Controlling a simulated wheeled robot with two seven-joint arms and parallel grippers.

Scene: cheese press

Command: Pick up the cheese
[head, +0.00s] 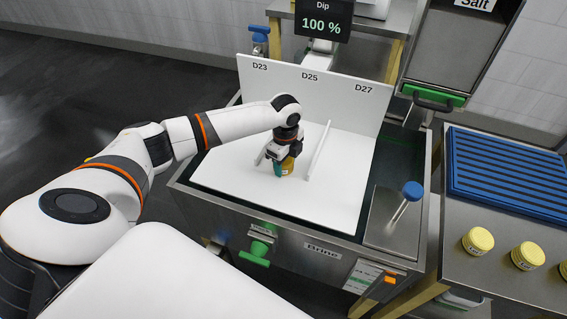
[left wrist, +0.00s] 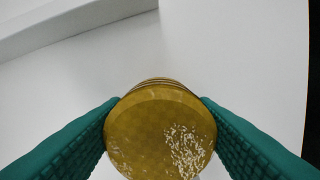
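The cheese (head: 288,167) is a small yellow-brown round piece at the white board in the brine tank, below the D25 label. In the left wrist view the cheese (left wrist: 158,135) shows its round face, with a patch of white specks at its lower right. My left gripper (head: 283,168) reaches down over it. Its teal fingers lie against the left and right sides of the cheese, with no gap visible. Whether the cheese touches the board beneath cannot be told. My right gripper is not in view.
The brine tank (head: 310,250) has an upright white panel (head: 290,82) at the back and a thin white divider (head: 319,150) right of my gripper. A blue-handled tool (head: 411,192) stands at its right.

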